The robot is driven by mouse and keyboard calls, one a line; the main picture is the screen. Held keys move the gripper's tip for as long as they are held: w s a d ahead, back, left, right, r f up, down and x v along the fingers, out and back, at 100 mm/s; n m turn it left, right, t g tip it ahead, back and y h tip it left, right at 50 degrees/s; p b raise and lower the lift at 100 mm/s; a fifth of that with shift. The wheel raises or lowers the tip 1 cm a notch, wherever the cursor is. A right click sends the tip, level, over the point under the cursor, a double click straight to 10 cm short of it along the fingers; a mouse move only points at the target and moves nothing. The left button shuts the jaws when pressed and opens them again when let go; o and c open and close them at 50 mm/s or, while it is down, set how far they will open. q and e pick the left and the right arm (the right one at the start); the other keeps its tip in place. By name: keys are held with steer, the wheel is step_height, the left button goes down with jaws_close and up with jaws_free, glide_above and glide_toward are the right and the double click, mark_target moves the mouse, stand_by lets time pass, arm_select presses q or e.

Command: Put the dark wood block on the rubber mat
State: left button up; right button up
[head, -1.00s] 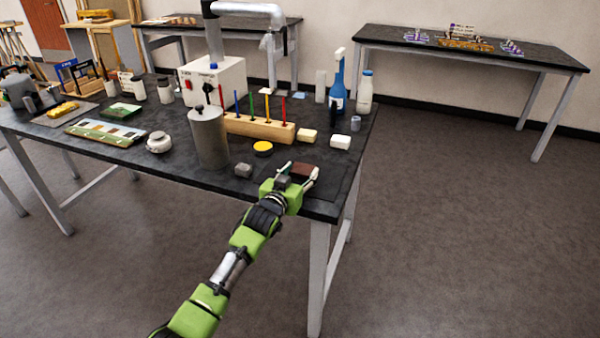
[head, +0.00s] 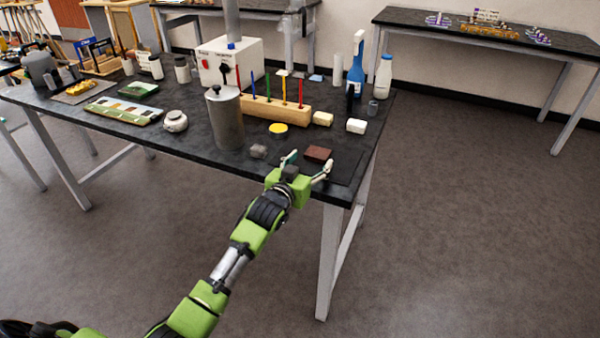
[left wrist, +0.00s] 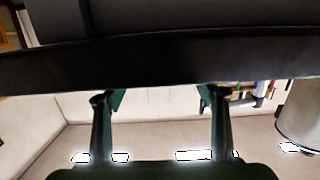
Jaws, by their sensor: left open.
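The dark wood block (head: 318,154), reddish brown, lies flat near the front right corner of the black table. A black rubber mat (head: 346,169) lies at that corner, hard to tell from the tabletop. The block is at the mat's left part, seemingly on it; its exact contact is unclear. My left gripper (head: 309,163) is open and empty at the table's front edge, just in front of the block, fingertips apart from it. In the left wrist view the open fingers (left wrist: 162,110) show, but I cannot make out the block. My right gripper is not in view.
A small grey block (head: 258,151) and a metal cylinder (head: 226,118) stand left of the gripper. Floor right of the table is clear.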

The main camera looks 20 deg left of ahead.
arm_select(q)
steer(key=s+r, duration=0.1)
steer(key=s, duration=0.6)
steer(key=shift+s+a, duration=0.15)
steer(key=shift+s, duration=0.15)
